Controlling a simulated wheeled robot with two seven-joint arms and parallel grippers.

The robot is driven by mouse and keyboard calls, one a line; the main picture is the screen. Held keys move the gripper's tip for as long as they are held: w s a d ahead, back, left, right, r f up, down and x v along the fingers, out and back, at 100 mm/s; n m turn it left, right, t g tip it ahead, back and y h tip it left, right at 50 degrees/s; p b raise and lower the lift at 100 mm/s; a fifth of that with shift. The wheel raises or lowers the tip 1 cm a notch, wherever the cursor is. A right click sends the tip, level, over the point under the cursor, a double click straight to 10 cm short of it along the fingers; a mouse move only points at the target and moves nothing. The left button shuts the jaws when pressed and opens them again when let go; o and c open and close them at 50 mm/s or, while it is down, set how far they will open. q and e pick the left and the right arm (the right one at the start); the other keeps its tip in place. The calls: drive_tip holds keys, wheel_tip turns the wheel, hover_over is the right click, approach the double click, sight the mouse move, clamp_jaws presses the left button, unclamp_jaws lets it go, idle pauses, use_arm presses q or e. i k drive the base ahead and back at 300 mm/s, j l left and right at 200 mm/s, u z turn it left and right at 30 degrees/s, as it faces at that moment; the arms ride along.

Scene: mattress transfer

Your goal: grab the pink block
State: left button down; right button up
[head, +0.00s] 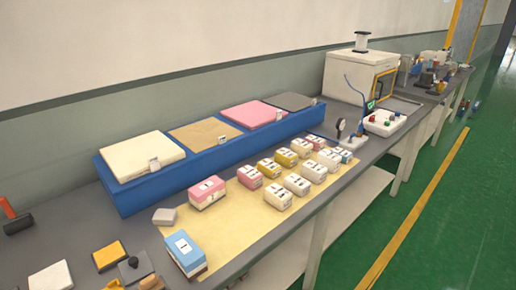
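A pink and white block (207,193) with a label on top sits on the tan mat (215,243) on the workbench, in front of the blue stand. A smaller pink block (250,177) with a label on its front stands behind it to the right. Another small pinkish block (316,142) stands at the far end of the mat. A flat pink pad (252,114) lies on top of the blue stand (160,191). Neither of my grippers shows in the head view.
A blue and white block (185,252) stands at the near end of the mat. Several white and yellow blocks, including a white one (278,195), stand close together to the right. A grey piece (164,216) lies near the stand. A white machine (355,75) stands beyond.

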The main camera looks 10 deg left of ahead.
sight(209, 192)
drive_tip(key=l+u, duration=0.1)
drive_tip(key=u, duration=0.75)
